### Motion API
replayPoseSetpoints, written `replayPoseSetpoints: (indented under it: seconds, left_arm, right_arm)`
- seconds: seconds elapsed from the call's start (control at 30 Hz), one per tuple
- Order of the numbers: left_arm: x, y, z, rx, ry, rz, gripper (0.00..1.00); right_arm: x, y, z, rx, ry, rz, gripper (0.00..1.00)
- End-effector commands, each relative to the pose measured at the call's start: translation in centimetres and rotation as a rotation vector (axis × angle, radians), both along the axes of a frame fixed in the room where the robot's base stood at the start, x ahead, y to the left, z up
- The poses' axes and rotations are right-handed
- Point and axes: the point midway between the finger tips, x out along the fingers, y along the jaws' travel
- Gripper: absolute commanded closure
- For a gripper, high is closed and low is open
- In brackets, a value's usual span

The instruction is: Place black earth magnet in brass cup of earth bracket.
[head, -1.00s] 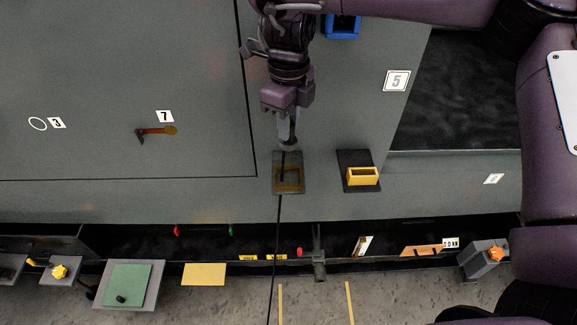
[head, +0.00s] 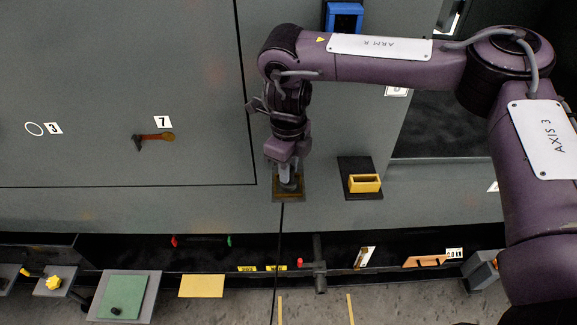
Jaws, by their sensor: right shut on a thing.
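My right gripper (head: 290,184) reaches straight down over the brass cup (head: 299,193) of a dark bracket plate at the front of the grey panel. It is shut on the black earth magnet, which the fingers and the cup hide from this view. The fingertips are at the cup's opening. I cannot tell whether the magnet touches the cup's floor. My left gripper is out of view.
A yellow open box (head: 365,183) on a black plate stands just right of the cup. A blue box (head: 344,17) is farther back. A dark trench crosses in front. A green pad (head: 123,297) holds a small black piece.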

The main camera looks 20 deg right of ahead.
Motion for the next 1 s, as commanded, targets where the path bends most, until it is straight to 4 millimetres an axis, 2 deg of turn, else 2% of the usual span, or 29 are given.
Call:
replayPoseSetpoints:
  seconds: [0.1, 0.13, 0.27, 0.53, 0.67, 0.83, 1.0]
  left_arm:
    - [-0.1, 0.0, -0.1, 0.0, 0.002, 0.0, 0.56]
    - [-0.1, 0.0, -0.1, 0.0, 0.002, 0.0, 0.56]
    - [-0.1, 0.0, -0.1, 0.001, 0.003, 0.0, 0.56]
    - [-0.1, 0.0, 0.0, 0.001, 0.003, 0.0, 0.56]
    - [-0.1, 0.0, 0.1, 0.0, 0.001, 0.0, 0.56]
    - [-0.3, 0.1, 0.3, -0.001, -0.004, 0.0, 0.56]
    - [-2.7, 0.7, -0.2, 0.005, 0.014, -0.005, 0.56]
  right_arm:
    - [0.0, 0.0, -0.3, 0.001, 0.001, 0.0, 1.0]
    - [0.0, 0.0, -0.3, 0.0, 0.0, 0.0, 0.74]
    - [0.0, 0.0, -0.2, 0.0, 0.0, 0.0, 0.57]
    - [0.0, 0.0, -0.2, 0.0, 0.0, 0.0, 0.56]
    - [0.1, 0.0, 0.7, 0.001, -0.002, 0.001, 0.56]
    - [0.1, 0.0, 3.8, 0.0, -0.006, 0.001, 0.56]
    - [0.1, 0.1, 7.8, -0.002, -0.006, 0.003, 0.56]
